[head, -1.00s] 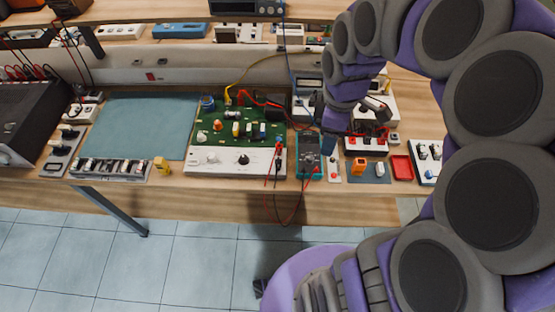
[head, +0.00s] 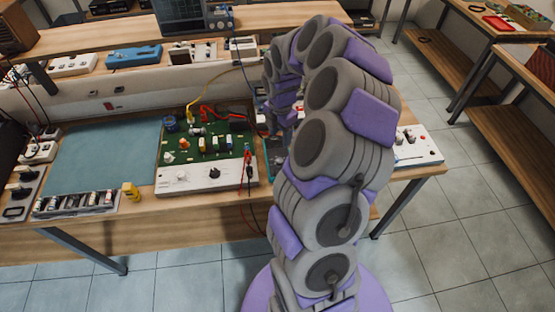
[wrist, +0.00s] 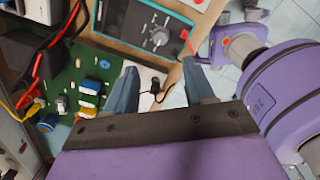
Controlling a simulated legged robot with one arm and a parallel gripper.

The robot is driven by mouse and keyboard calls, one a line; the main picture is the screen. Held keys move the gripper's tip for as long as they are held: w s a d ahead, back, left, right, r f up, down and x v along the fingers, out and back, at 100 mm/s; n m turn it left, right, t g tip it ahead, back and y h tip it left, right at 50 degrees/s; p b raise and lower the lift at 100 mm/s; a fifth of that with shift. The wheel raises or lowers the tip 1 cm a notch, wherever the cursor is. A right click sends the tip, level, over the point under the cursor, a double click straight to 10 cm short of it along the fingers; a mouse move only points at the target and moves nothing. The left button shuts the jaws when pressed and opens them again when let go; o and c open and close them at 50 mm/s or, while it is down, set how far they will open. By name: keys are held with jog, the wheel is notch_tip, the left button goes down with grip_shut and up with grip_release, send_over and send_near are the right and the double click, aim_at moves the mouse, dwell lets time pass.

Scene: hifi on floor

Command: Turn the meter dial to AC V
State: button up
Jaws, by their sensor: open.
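The meter (wrist: 150,20) has a dark face and a teal case. It shows at the top of the wrist view, with its round grey dial (wrist: 158,38) uncovered. The setting it points to is too small to read. In the head view only a teal edge of the meter (head: 272,160) shows beside my arm, which hides the rest. My gripper (wrist: 160,85) is open and empty in the wrist view. Its fingers are apart, and the dial appears above the gap between them, not between the tips. In the head view the gripper is hidden behind my arm.
A green circuit board (head: 208,143) with a white front panel (head: 205,178) stands left of the meter. Red and black leads (head: 247,165) hang over the bench edge there. A teal mat (head: 100,155) lies farther left. Open floor (head: 430,220) shows at the right.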

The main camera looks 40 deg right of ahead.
aim_at(279, 160)
jog(key=f, duration=0.4)
jog(key=f+b, duration=0.1)
jog(key=f, duration=0.3)
jog(key=f+b, duration=0.1)
jog(key=f, duration=0.3)
jog(key=shift+a, duration=0.3)
jog(key=shift+d+f+b, duration=0.3)
jog(key=shift+d+f, duration=0.05)
jog(key=shift+a, duration=0.15)
jog(key=shift+a, duration=0.15)
jog(key=c, duration=0.3)
jog(key=shift+r, duration=0.1)
grip_shut()
